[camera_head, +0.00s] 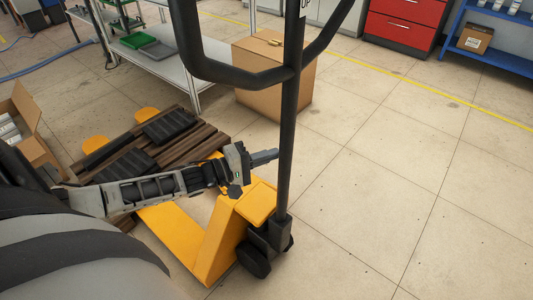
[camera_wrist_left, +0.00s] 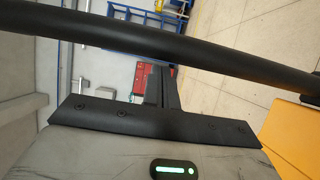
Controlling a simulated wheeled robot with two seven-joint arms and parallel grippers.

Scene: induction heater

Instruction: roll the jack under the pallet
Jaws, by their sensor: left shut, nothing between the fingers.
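The yellow pallet jack (camera_head: 222,240) stands on the floor at lower center, its black handle (camera_head: 293,110) upright with a loop at the top. The brown wooden pallet (camera_head: 190,150) lies to its left. The jack's forks run to the pallet, and yellow rounded tips (camera_head: 95,146) show past its far side; my arm hides part of the forks. My left gripper (camera_head: 266,156) is shut and empty, just left of the handle post; I cannot tell whether it touches. In the left wrist view its fingers (camera_wrist_left: 160,88) are together, with a black bar (camera_wrist_left: 180,45) crossing in front. My right gripper is out of view.
Black items (camera_head: 168,125) lie on the pallet. A cardboard box (camera_head: 272,80) stands behind the jack, beside a metal shelf (camera_head: 165,65). An open carton (camera_head: 35,135) is at far left. The floor to the right is clear. Red drawers (camera_head: 403,28) and a blue shelf (camera_head: 495,58) stand at the back.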

